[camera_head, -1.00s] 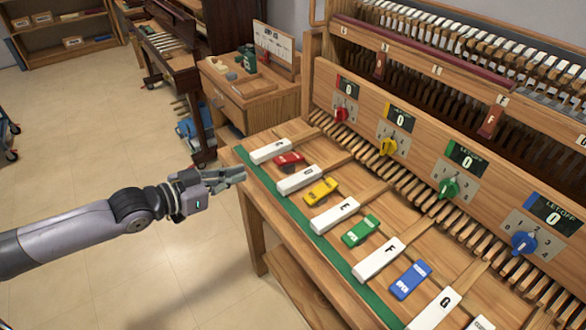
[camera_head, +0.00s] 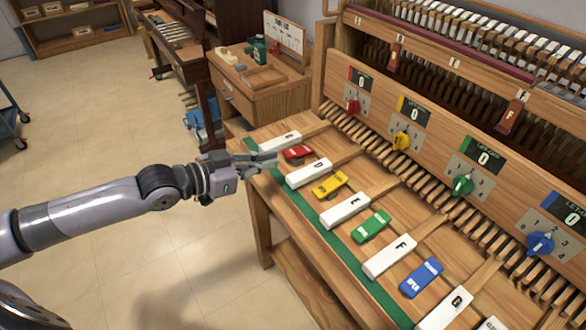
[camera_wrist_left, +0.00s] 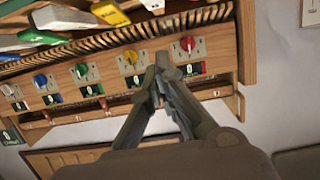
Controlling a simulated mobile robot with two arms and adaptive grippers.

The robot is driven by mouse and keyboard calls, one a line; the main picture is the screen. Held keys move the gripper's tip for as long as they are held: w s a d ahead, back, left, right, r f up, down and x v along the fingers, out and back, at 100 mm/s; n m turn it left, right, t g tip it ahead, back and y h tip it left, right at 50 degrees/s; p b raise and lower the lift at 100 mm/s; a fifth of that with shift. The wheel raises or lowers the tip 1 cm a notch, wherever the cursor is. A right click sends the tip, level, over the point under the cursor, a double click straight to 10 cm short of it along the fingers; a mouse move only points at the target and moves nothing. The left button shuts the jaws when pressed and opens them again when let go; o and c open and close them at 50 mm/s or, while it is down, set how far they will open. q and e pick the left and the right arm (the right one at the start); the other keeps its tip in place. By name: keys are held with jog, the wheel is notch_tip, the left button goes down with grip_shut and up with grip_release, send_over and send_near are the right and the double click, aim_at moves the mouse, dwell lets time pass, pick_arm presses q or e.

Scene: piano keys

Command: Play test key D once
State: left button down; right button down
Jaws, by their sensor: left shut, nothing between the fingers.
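The white key marked D (camera_head: 309,172) lies on the wooden bench, second in the row from the far end, between the red block (camera_head: 298,153) and the yellow block (camera_head: 330,184). My left gripper (camera_head: 272,161) is shut and empty. Its fingertips show by the bench's green front strip, between the near ends of the D key and the farthest white key (camera_head: 280,143). I see no clear contact. In the left wrist view the closed fingertips (camera_wrist_left: 163,66) show in front of the knob panel. My right gripper is not in view.
White keys E (camera_head: 345,210), F (camera_head: 390,256) and G (camera_head: 446,308) continue toward the front, with a green block (camera_head: 371,226) and a blue block (camera_head: 421,277) between. A panel with coloured knobs (camera_head: 463,184) rises behind. Open floor lies left of the bench.

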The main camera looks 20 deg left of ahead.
pick_arm(q)
send_over(293, 179)
jog(key=shift+s+a+f+p, duration=0.2)
jog(key=shift+f+p, duration=0.2)
jog(key=shift+f, duration=0.25)
jog(key=f, duration=0.3)
jog(key=shift+w+d+f, duration=0.2)
jog(key=shift+w, duration=0.05)
jog(key=shift+f, duration=0.5)
